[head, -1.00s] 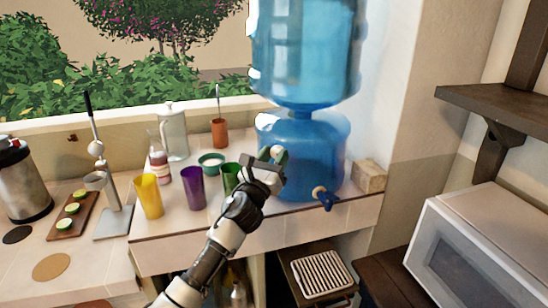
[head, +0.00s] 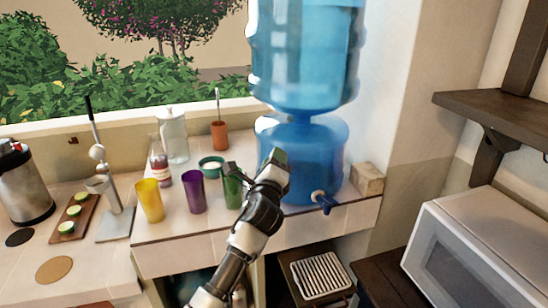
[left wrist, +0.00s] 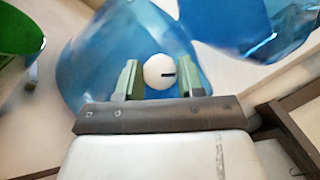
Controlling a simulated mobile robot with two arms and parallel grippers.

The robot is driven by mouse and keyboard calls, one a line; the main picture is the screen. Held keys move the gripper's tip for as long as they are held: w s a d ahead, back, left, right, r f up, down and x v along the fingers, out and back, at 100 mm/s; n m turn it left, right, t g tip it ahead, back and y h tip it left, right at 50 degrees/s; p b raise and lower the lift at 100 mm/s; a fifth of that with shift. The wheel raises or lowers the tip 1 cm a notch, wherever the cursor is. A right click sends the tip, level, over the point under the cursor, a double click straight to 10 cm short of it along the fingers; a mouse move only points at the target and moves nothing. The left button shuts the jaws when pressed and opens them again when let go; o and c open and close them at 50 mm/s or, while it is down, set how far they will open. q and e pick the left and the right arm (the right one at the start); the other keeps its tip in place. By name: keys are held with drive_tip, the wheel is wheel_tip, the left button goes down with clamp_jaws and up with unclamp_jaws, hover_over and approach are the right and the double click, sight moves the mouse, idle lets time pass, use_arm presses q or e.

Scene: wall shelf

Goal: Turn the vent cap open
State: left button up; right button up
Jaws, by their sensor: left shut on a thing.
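The vent cap (left wrist: 157,72) is a small white round cap with a dark horizontal mark on its right half, in the left wrist view. It sits against the blue lower tank of the water dispenser (head: 322,160). My left gripper (head: 277,158) is at the left front of that tank, below the big bottle. Its two pale green fingers stand on either side of the cap in the left wrist view and are shut on it. In the head view the gripper hides the cap. My right gripper is not in view.
Green (head: 232,190), purple (head: 194,191) and yellow (head: 150,200) cups stand left of my gripper. A beige block (head: 367,179) is right of the tank. A slatted tray (head: 320,275) lies below.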

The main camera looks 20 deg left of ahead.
use_arm(q)
drive_tip(key=shift+r+n+g+p, duration=0.1)
drive_tip(key=shift+n+g+p, duration=0.8)
drive_tip(key=shift+n+p, duration=1.1)
drive_tip(key=shift+n+g+p, duration=0.9)
drive_tip(key=shift+n+p, duration=0.35)
drive_tip(key=shift+n, duration=1.35)
drive_tip(key=o, duration=0.9)
drive_tip(key=shift+s, duration=0.1)
drive_tip(key=s+b, duration=0.1)
drive_tip(key=s, duration=0.2)
drive_tip(key=s+d, duration=0.1)
drive_tip(key=s, duration=0.3)
drive_tip(key=s+d+b, duration=0.1)
drive_tip(key=s, duration=0.2)
drive_tip(key=shift+s+r+b, duration=0.2)
drive_tip(key=shift+r+b, duration=0.15)
drive_tip(key=shift+r, duration=0.05)
